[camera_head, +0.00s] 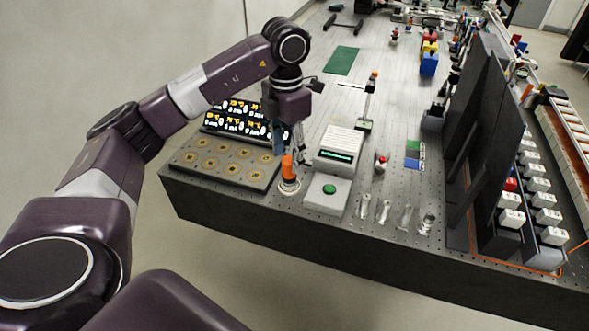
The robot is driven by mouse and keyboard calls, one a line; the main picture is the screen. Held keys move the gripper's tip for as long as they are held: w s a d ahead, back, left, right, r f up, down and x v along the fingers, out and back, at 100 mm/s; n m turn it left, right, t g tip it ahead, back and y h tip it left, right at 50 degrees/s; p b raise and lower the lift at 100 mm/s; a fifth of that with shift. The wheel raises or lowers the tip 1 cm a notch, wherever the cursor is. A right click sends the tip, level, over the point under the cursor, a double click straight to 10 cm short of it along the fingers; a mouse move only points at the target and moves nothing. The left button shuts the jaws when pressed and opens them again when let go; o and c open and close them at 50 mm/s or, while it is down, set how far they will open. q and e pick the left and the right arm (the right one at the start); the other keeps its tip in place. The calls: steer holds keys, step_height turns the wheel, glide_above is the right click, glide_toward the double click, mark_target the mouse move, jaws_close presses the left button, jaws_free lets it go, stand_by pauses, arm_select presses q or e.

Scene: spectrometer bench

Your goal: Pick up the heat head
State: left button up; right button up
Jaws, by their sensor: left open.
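A small upright piece with an orange top and a pale round base, which I take to be the heat head (288,169), stands near the front edge of the bench, between the plate with gold rings and the green-button box. My left gripper (302,156) points down just above and behind it. Its fingers are open and small in the picture. Whether they touch the orange piece cannot be told. My right gripper is not in view.
The bench (250,201) holds a plate with gold rings (217,164), a lit display panel (232,121), a green-button box (327,193), a white device with a screen (340,142) and several small glass vessels (384,211). A tall dark panel (478,140) stands at right.

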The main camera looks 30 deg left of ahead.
mark_target(289, 173)
arm_select(q)
steer(key=f, duration=0.1)
steer(key=f+p, duration=0.1)
steer(key=f, duration=0.1)
steer(key=shift+s+d, duration=0.25)
steer(key=shift+s, duration=0.05)
steer(key=f, duration=0.2)
steer(key=f+p, duration=0.1)
steer(key=shift+w, duration=0.25)
steer(key=shift+f, duration=0.1)
steer(key=c, duration=0.8)
jaws_close()
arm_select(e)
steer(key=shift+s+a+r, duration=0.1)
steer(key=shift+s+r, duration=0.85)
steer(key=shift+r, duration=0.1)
